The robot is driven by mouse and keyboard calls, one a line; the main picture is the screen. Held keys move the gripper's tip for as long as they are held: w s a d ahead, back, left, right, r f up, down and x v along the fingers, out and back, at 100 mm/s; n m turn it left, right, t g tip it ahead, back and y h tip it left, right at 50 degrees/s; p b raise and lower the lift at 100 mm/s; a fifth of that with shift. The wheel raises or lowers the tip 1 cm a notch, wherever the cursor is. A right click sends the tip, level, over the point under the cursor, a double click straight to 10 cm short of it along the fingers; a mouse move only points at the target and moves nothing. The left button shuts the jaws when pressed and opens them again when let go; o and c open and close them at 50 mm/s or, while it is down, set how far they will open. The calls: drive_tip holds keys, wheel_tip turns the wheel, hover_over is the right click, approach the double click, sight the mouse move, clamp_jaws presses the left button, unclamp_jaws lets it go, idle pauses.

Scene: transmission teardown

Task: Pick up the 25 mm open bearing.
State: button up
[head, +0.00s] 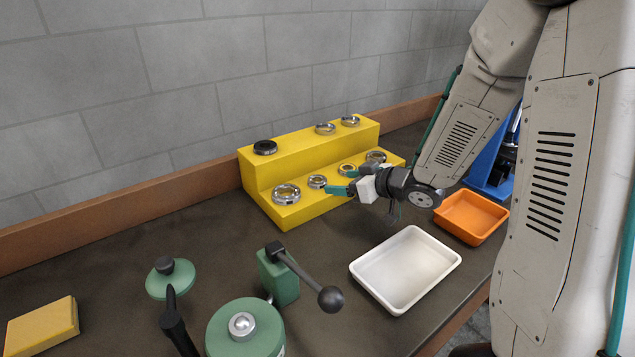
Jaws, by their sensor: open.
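Several ring-shaped bearings sit on a yellow two-step stand (312,208). On the lower step are a large silver bearing (286,193), a smaller silver bearing (317,181), a bearing with a yellowish look (347,169) and another silver bearing (376,156). On the upper step are a dark bearing (265,147) and two metallic rings (325,128) (350,120). I cannot tell which is the 25 mm open bearing. My gripper (342,182) is open, its green-tipped fingers pointing left at the lower step's front edge, between the small silver and yellowish bearings. Nothing shows between the fingers.
A white tray (380,295) lies in front of my gripper, with an orange bin (492,238) to its right. A green lever press (280,275), green round parts (245,335) and a yellow block (42,326) stand front left. A blue device (490,170) is behind my arm.

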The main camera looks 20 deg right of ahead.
sight(313, 180)
drive_tip(key=x, duration=0.7)
drive_tip(key=shift+w+a+r, duration=0.1)
drive_tip(key=shift+a+r, duration=0.05)
drive_tip(key=shift+r, duration=0.05)
drive_tip(key=c, duration=1.1)
